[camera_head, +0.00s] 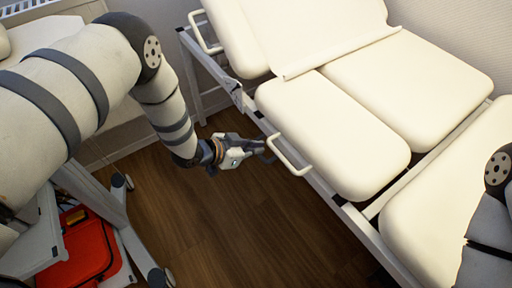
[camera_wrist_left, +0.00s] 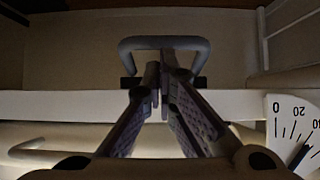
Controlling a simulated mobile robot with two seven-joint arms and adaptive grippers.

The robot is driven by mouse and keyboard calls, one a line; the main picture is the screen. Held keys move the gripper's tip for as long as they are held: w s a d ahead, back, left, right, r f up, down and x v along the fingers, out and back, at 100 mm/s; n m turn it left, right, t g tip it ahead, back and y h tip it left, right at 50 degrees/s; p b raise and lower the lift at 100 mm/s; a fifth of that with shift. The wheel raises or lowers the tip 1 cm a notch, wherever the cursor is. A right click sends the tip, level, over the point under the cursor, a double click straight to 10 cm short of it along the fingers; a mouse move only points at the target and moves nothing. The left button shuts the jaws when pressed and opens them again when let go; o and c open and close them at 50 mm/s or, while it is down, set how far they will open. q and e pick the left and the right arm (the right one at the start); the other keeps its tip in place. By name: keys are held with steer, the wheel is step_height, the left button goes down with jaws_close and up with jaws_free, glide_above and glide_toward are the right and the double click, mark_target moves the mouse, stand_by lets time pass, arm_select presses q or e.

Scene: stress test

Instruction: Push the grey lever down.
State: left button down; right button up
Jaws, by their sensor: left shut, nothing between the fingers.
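The grey lever (camera_wrist_left: 166,43) is a U-shaped bar with two dark mounts on the white bed-frame rail, in the left wrist view. My left gripper (camera_head: 262,146) is at the side of the cream treatment bed (camera_head: 330,135), close to the rail. In the left wrist view its fingers (camera_wrist_left: 159,75) are shut and empty. The tips overlap the space inside the lever's loop. I cannot tell whether they touch it. My right gripper is out of view.
A white loop handle (camera_head: 290,157) sticks out just right of my left gripper, and another (camera_head: 205,33) is farther back. An angle dial (camera_head: 237,95) is on the frame. A red case (camera_head: 85,247) is at lower left. The wooden floor (camera_head: 225,225) is clear.

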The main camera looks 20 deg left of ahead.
arm_select(q)
steer(key=shift+s+f+t+h+b, duration=0.1)
steer(key=shift+f+t+h+b, duration=0.2)
steer(key=shift+f+b, duration=0.1)
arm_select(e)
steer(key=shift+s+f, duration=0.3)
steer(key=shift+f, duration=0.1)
